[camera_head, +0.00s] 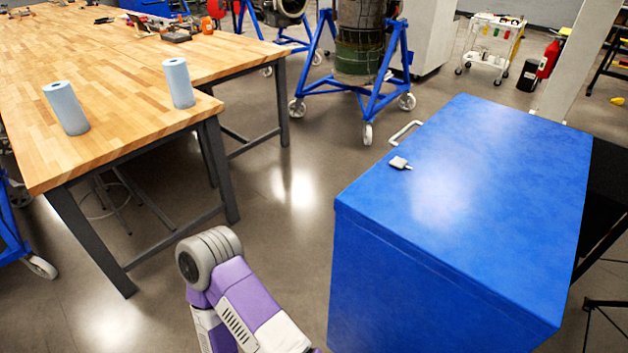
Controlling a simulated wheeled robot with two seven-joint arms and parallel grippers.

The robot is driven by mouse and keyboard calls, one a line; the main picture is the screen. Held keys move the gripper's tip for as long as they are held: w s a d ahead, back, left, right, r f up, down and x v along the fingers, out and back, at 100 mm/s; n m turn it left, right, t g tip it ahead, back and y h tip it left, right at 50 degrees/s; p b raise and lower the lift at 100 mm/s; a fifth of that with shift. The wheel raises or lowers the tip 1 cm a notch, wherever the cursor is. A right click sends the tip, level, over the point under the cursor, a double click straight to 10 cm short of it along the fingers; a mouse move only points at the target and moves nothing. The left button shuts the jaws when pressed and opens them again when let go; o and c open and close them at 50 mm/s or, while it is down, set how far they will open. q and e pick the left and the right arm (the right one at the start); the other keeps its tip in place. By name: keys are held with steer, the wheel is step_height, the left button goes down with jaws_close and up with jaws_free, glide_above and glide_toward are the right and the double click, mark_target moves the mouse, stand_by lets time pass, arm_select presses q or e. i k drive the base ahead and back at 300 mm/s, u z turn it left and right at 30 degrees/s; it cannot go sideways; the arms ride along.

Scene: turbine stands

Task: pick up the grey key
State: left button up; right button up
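A small grey object that looks like the grey key (400,163) lies flat on top of the blue cabinet (470,185), near its left edge. It is close to the cabinet's pale handle (405,132). A purple and white link of my own arm with a grey rounded joint rises from the bottom edge, left of the cabinet and apart from it. Neither of my grippers shows in this view, so nothing of their fingers can be seen. The key is uncovered and nothing touches it from above.
A wooden workbench (120,95) stands at left with two blue-grey rolls (66,108) on it. A blue wheeled turbine stand (362,100) is behind the cabinet. A white cart (492,42) and red extinguisher (548,60) are farther back. The rest of the cabinet top is clear.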

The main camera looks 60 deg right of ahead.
mark_target(398, 163)
steer(key=i, duration=1.2)
steer(key=z, duration=3.6)
steer(key=i, duration=0.5)
steer(key=u, duration=0.05)
steer(key=k, duration=1)
steer(key=u, duration=1.45)
steer(key=i, duration=1.25)
steer(key=z, duration=0.05)
